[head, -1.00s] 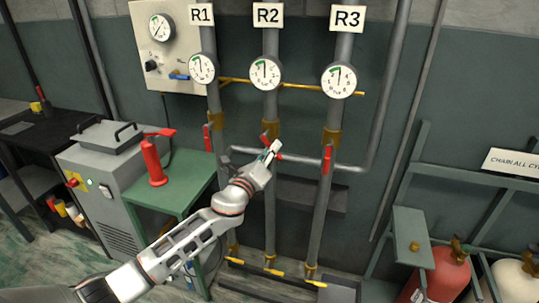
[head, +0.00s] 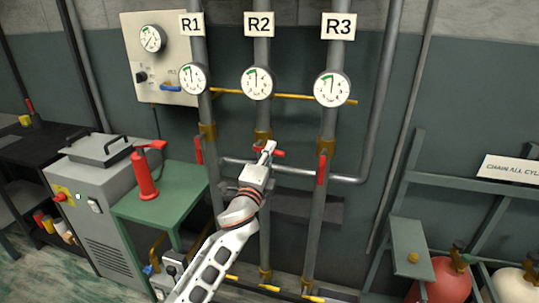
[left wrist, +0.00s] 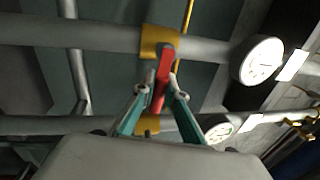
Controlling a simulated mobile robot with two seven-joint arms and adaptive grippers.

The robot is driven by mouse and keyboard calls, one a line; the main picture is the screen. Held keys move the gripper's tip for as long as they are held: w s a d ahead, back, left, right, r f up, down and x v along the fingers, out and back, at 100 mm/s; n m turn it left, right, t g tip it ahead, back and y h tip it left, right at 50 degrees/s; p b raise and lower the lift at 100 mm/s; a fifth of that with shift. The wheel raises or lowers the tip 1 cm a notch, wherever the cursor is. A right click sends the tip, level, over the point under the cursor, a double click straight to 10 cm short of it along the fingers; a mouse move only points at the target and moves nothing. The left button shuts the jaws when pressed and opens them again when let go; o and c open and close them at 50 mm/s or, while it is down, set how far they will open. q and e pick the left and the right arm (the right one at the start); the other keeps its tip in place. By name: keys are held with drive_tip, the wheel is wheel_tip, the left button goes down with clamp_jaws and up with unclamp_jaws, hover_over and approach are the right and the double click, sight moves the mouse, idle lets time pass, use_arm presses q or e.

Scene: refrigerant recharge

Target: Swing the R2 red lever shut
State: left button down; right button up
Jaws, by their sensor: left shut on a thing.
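The R2 red lever (head: 278,153) sits at the brass valve (head: 263,135) on the middle pipe, under the R2 sign (head: 259,24). Its visible red parts lie roughly crosswise to the pipe. My left gripper (head: 268,149) is at the lever and partly covers it. In the left wrist view the red lever (left wrist: 163,76) lies between the two teal fingers of my left gripper (left wrist: 160,98), which are shut on it. My right gripper is not in view.
The R1 lever (head: 198,150) and R3 lever (head: 321,170) hang down along their pipes on either side. A grey cross pipe (head: 345,178) runs just below. A green table (head: 185,190) with a red bottle (head: 145,178) stands at left; gas cylinders (head: 440,283) stand at lower right.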

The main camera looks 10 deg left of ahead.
use_arm(q)
drive_tip(key=shift+r+n, duration=0.15)
drive_tip(key=shift+n, duration=0.25)
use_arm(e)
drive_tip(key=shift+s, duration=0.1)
use_arm(q)
drive_tip(key=shift+r, duration=0.1)
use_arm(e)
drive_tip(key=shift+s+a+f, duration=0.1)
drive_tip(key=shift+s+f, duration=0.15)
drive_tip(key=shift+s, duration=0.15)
use_arm(q)
drive_tip(key=c, duration=2)
unclamp_jaws()
drive_tip(key=shift+a, duration=0.1)
drive_tip(key=shift+c, duration=0.2)
drive_tip(key=shift+s+f, duration=0.2)
drive_tip(key=shift+s, duration=0.25)
drive_tip(key=s+f, duration=0.2)
drive_tip(key=s, duration=0.9)
drive_tip(key=shift+a, duration=0.15)
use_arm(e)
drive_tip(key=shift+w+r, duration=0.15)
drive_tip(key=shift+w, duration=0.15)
